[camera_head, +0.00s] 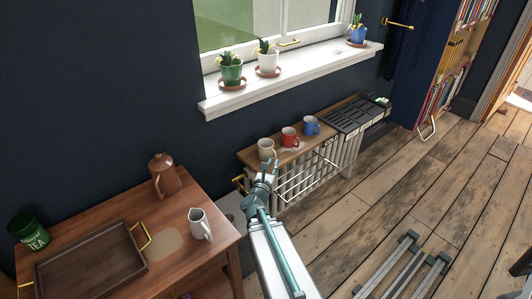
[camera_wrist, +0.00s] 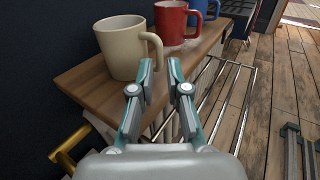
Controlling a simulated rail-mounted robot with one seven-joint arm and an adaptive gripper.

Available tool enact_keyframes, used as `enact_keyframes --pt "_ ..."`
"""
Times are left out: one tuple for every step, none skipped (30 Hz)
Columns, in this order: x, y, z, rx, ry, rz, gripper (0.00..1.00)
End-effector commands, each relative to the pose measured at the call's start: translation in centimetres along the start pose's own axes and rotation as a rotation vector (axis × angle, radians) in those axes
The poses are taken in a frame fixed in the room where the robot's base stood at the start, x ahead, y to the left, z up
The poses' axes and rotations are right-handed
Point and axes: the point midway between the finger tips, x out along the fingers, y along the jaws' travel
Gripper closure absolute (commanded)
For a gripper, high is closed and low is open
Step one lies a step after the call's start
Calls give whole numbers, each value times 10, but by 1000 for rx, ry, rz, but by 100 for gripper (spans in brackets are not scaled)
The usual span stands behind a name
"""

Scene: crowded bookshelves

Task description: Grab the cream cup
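The cream cup (camera_head: 267,149) stands upright at the near left end of a wooden shelf (camera_head: 244,157) above a radiator. In the wrist view the cream cup (camera_wrist: 120,50) is close ahead at upper left, with its handle on the right side. My gripper (camera_head: 269,166) is just in front of the shelf, near the cup. In the wrist view my gripper (camera_wrist: 160,68) has its two fingers apart with nothing between them. The left fingertip is close to the cup's handle in the picture; I cannot tell whether they touch.
A red mug (camera_wrist: 171,22) and a blue mug (camera_head: 311,125) stand farther along the shelf, beside a black rack (camera_head: 356,113). A white wire rack (camera_head: 308,178) hangs at the radiator's front. A cabinet with a brown jug (camera_head: 164,175) and white pitcher (camera_head: 200,224) is at left.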

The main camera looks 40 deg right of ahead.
Motion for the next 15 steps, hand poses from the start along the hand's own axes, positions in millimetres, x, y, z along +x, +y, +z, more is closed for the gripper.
enact_keyframes --pt "10 1 0 0 0 -1 85" --pt "14 1 0 0 0 -2 85" --pt "21 1 0 0 -1 -3 85" --pt "26 1 0 0 0 -2 85" --pt "30 1 0 0 0 -1 85" --pt "36 1 0 0 0 0 85" --pt "41 1 0 0 0 0 85" --pt "44 1 0 0 0 -1 85" --pt "48 1 0 0 0 -1 85" --pt "50 0 0 0 0 -1 85" --pt "51 0 0 0 0 0 85" --pt "52 0 0 0 0 0 85" --pt "52 0 0 -1 0 1 85" --pt "52 0 0 -1 0 1 85" --pt "52 0 0 -1 0 1 85"
